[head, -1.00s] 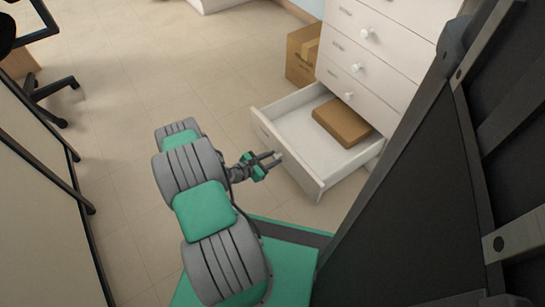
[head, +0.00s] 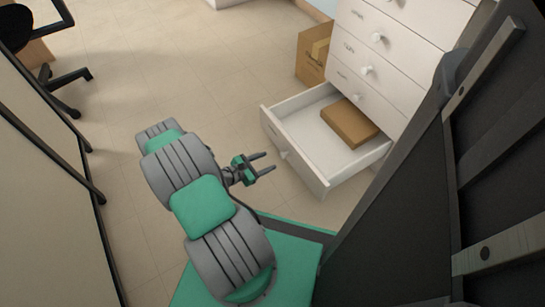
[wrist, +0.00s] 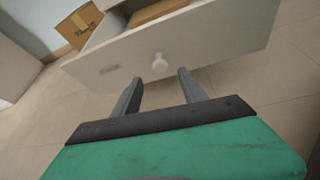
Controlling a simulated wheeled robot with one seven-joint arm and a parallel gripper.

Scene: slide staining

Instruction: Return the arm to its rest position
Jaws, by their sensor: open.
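My gripper (head: 266,163) is open and empty in the head view, just in front of the pulled-out bottom drawer (head: 324,184) of a white chest. In the wrist view its two fingers (wrist: 160,92) point at the drawer's front (wrist: 190,42), one on each side of the round white knob (wrist: 160,66) in the picture. The fingers appear apart from the knob. My arm is bent, grey and green, at the lower middle of the head view.
A brown box (head: 348,122) lies in the open drawer. The white chest (head: 395,60) stands at upper right, with a cardboard carton (head: 313,55) beside it. An office chair (head: 62,95) is at upper left. A tall pale panel (head: 40,190) stands at left. Floor between is clear.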

